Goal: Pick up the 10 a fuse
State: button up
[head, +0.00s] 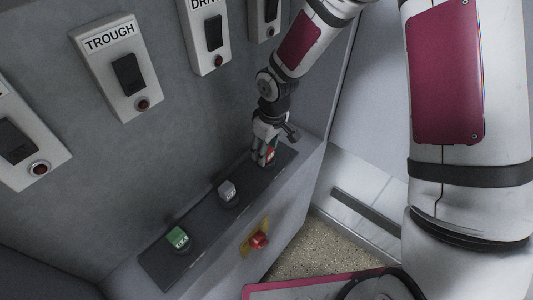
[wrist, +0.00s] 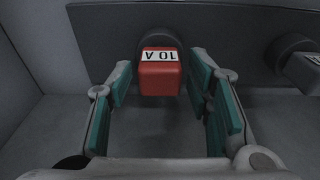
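The 10 A fuse (wrist: 160,77) is a red block with a white "10 A" label, seated on a dark round base on a dark strip. In the head view the red fuse (head: 270,153) is at the far right end of the strip, partly hidden by my gripper. My gripper (wrist: 160,90) is open, with its teal-padded fingers on both sides of the fuse. Gaps show between the pads and the fuse, so it is not held. In the head view my gripper (head: 264,152) points down over the fuse.
A grey fuse (head: 227,192) and a green fuse (head: 178,238) sit farther along the dark strip (head: 203,215). A red button (head: 259,240) on a yellow plate is on the ledge's front face. Switch panels (head: 118,68) line the wall behind.

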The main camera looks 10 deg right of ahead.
jog(key=c, duration=0.8)
jog(key=shift+r, duration=0.1)
